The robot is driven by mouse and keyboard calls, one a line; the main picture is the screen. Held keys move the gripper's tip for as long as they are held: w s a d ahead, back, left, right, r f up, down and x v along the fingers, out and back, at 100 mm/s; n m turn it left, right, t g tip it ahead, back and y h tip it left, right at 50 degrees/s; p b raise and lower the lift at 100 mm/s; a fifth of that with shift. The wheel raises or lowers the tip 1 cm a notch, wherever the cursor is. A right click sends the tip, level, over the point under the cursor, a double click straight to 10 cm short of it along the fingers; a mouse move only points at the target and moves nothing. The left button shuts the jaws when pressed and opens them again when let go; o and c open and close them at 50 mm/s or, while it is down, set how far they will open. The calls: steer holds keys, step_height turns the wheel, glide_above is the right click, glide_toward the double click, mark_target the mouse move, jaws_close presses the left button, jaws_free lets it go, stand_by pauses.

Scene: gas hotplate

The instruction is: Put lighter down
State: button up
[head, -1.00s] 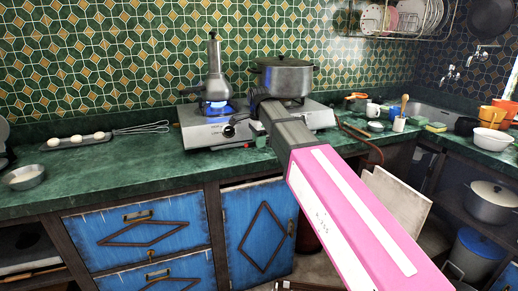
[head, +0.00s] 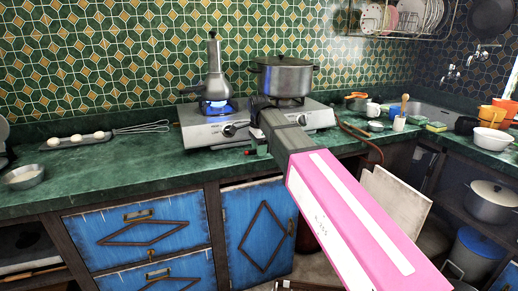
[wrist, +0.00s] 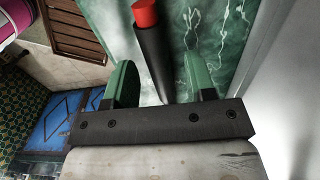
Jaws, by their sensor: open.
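The lighter is a dark rod (wrist: 152,60) with a red end (wrist: 145,13) in the wrist view. It lies between the two green fingers of my gripper (wrist: 158,82), with a gap on each side. Green counter shows behind it. In the head view my gripper (head: 257,143) is low at the counter's front edge, just in front of the stove. A small red bit of the lighter (head: 249,153) shows beside it there. The gripper is open. Most of the lighter is hidden in the head view.
The gas stove (head: 205,132) has a blue flame under a metal coffee pot (head: 214,80). A lidded pot (head: 283,77) stands on the other burner. The green counter (head: 120,170) is clear left of the stove; a tray with white eggs (head: 75,141) and a whisk (head: 142,128) lie farther left.

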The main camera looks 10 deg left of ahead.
step_height(320, 180, up, 12)
stand_by(0.6)
steer(key=shift+r, duration=0.1)
